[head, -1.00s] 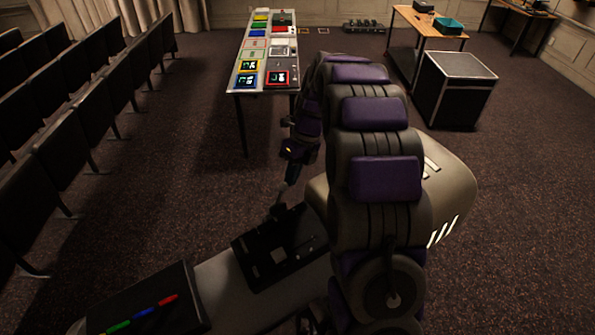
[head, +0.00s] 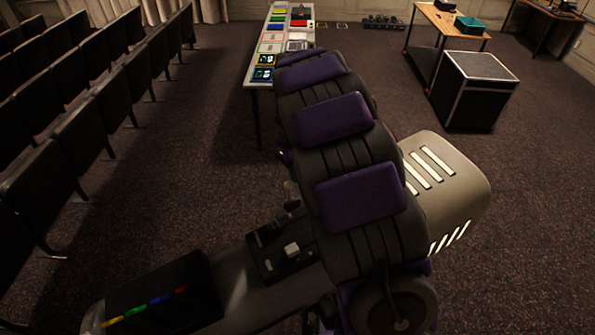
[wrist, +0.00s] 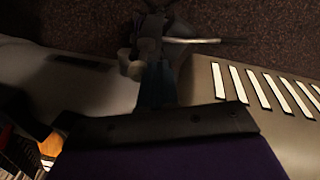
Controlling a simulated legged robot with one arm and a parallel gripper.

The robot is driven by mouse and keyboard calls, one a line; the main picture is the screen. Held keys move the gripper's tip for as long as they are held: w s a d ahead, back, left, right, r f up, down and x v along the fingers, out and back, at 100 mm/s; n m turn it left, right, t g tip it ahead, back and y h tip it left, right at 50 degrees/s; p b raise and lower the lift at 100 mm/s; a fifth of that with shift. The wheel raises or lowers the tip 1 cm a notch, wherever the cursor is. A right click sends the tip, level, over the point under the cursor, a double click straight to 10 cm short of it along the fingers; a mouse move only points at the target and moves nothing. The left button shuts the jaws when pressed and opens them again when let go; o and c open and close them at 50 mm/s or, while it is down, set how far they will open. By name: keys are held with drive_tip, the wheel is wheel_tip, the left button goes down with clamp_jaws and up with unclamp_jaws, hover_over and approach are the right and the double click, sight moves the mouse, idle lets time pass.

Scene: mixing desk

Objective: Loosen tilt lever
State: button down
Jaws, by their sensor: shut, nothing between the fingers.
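No tilt lever can be made out for certain in either view. My gripper (wrist: 150,30) shows at the top middle of the wrist view, dark and shut, with nothing seen between its fingers. A thin pale rod (wrist: 208,40) sticks out to the right beside it; I cannot tell what it belongs to. In the head view my gripper (head: 292,206) is small and dark, low over my own back, mostly hidden by my arm. The long table (head: 253,84) with coloured panels stands far off, apart from my gripper.
A black case (head: 475,92) stands at the right, by a wooden table (head: 447,25) with a teal box (head: 469,25). Rows of dark seats (head: 100,110) line the left. Carpet between the seats and my body is free.

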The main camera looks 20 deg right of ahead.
wheel_tip(320, 180, up, 17)
drive_tip(key=w+b, duration=0.1)
drive_tip(key=shift+w+d, duration=0.25)
drive_tip(key=shift+d, duration=0.05)
idle(0.4)
